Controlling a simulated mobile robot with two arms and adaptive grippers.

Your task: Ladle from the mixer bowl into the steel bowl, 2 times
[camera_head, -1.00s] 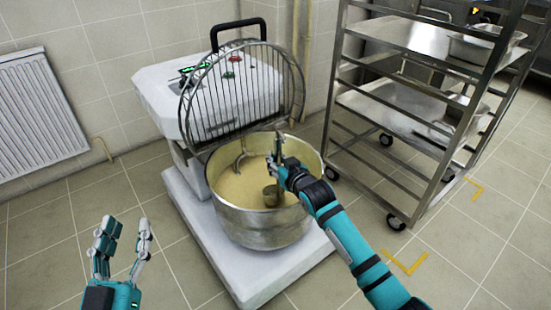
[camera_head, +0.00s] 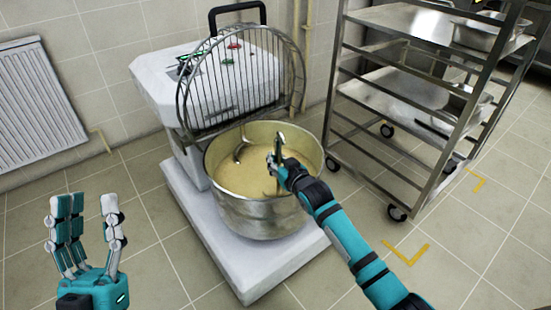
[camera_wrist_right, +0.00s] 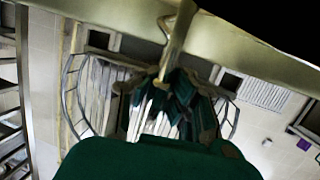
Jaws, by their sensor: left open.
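The mixer bowl (camera_head: 258,220) is a large steel bowl of pale yellow batter (camera_head: 243,178) under the mixer's raised wire guard. My right gripper (camera_head: 274,167) is over the bowl's near right part, shut on the ladle (camera_head: 280,140), whose handle stands nearly upright. The ladle's cup is hidden, seemingly in the batter. In the right wrist view the ladle's metal handle (camera_wrist_right: 178,42) passes by my right fingers (camera_wrist_right: 168,100). My left gripper (camera_head: 88,212) is open and empty over the floor at the lower left. I cannot make out the steel bowl for certain.
The mixer (camera_head: 225,85) stands on a white base (camera_head: 250,280). A steel rack (camera_head: 400,95) at the right holds steel containers on an upper shelf (camera_head: 485,35) and a lower shelf (camera_head: 465,103). A radiator (camera_head: 40,105) hangs at the left. The front floor is clear.

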